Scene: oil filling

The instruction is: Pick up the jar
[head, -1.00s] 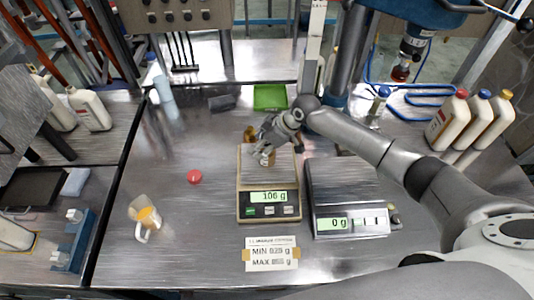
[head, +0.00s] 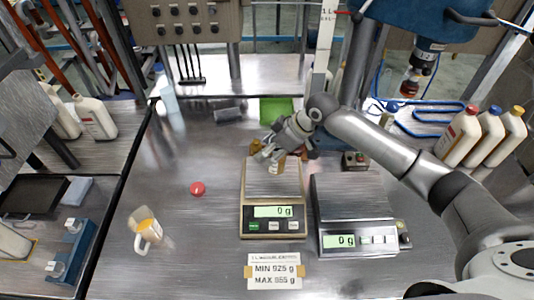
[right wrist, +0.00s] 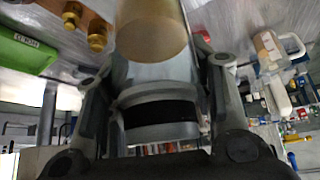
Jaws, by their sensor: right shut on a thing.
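The jar (head: 278,167) shows as a small amber and clear shape over the left scale (head: 246,208). My right gripper (head: 268,155) is shut on it. In the right wrist view the jar (right wrist: 155,35), clear with an amber round end, sits between the two fingers. In the head view the gripper covers much of the jar. The left scale's display reads 0 g, and the jar appears held above its plate. My left gripper is not in view.
A second scale (head: 345,205) stands to the right. A red cap (head: 198,188), a jug with orange contents (head: 148,230) and a limits card (head: 275,271) lie around. A green tray (head: 277,111) is behind. Several white bottles (head: 459,135) stand at right. The table's left-middle is mostly clear.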

